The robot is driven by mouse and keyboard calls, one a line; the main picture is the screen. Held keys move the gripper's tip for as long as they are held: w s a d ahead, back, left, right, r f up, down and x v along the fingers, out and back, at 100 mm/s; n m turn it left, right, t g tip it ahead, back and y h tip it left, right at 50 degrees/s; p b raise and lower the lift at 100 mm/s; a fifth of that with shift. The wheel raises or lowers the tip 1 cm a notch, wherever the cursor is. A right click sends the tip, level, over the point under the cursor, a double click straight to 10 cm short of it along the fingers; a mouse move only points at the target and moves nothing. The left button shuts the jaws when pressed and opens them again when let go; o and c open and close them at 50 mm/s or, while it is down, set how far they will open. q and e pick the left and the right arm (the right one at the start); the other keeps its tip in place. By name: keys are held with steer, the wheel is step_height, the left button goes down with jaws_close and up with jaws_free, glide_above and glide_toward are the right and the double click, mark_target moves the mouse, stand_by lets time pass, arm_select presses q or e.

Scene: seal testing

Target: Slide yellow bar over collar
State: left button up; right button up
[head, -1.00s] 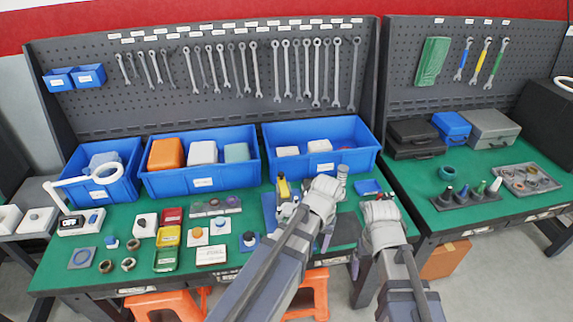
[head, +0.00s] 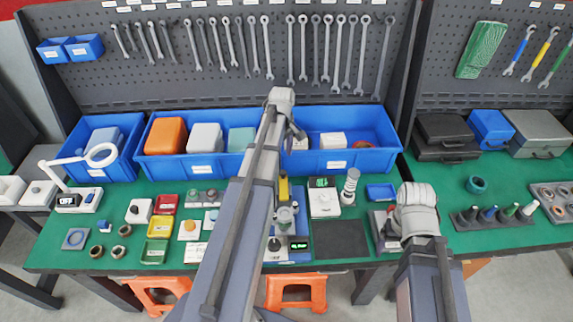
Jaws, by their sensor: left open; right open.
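The yellow bar (head: 283,188) stands on a small bench device with a blue base, right of my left forearm. A grey metal cylindrical part (head: 284,214), which may be the collar, sits just in front of the bar. They look close together, but I cannot tell whether they touch. My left gripper (head: 297,132) is open and empty, above the front of the right blue bin, beyond the bar. My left arm hides the device's left side. My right gripper (head: 391,240) is open near the bench's front edge, right of the dark mat, partly hidden by my wrist.
A green-lit display (head: 299,245) sits at the device's front. A white box with a green screen (head: 322,198) and a metal cylinder stand to its right. The dark mat (head: 341,239) is clear. Blue bins (head: 345,161) line the back below hanging wrenches.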

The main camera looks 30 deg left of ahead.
mark_target(283, 172)
arm_select(q)
steer(key=shift+s+f+b, duration=0.15)
steer(key=shift+f+b, duration=0.1)
steer(key=shift+b, duration=0.05)
step_height(283, 172, down, 7)
steer(key=b, duration=0.7)
steer(key=shift+f, duration=0.2)
steer(key=shift+r, duration=0.1)
jaws_close()
stand_by(0.8)
